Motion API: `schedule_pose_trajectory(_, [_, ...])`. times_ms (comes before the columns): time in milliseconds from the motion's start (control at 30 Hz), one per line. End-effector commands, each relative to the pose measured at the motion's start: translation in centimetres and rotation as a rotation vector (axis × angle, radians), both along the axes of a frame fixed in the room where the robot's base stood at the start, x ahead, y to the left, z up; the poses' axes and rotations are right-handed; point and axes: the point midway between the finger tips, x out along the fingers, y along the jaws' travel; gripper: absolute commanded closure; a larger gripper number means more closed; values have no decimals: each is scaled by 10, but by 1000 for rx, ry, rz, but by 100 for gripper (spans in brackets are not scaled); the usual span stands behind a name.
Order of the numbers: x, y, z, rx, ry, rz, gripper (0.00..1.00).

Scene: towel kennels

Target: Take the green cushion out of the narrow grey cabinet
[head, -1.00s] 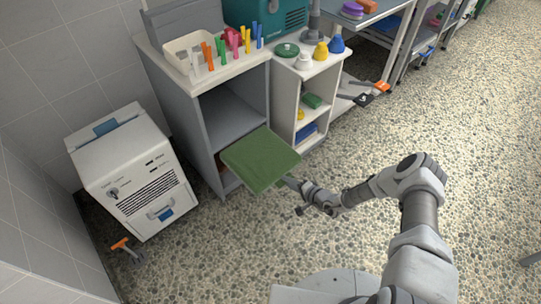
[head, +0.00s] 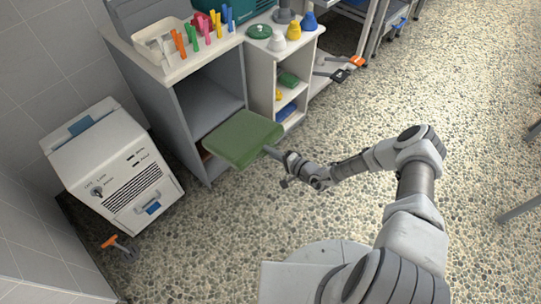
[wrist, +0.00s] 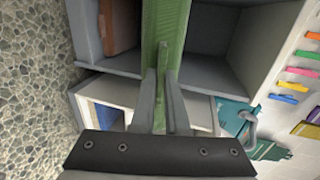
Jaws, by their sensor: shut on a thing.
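The green cushion (head: 243,138) is in front of the narrow grey cabinet (head: 165,105) in the head view, about level with its middle shelf, overlapping the lower opening. I cannot tell whether its far edge is still inside. My gripper (head: 272,151) is shut on the cushion's near edge. In the wrist view the fingers (wrist: 160,88) pinch the cushion (wrist: 166,28), which is seen edge-on against the cabinet's openings. The upper compartment (head: 208,103) looks empty. A brown thing (wrist: 120,25) shows in the lower compartment, partly hidden by the cushion in the head view.
A white shelf unit (head: 283,60) stands against the cabinet's right side. A white machine (head: 115,170) stands to the left, with an orange-handled tool (head: 112,242) on the floor. The pebbled floor (head: 400,100) to the right is mostly open.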

Motion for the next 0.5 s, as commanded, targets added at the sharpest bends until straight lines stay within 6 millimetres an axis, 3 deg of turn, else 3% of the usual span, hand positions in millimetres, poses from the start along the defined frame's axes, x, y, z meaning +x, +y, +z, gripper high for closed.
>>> schedule_pose_trajectory(33, [1, -1, 7, 11, -12, -1, 100])
schedule_pose_trajectory(500, [-32, -40, 7, 7, -2, -1, 100])
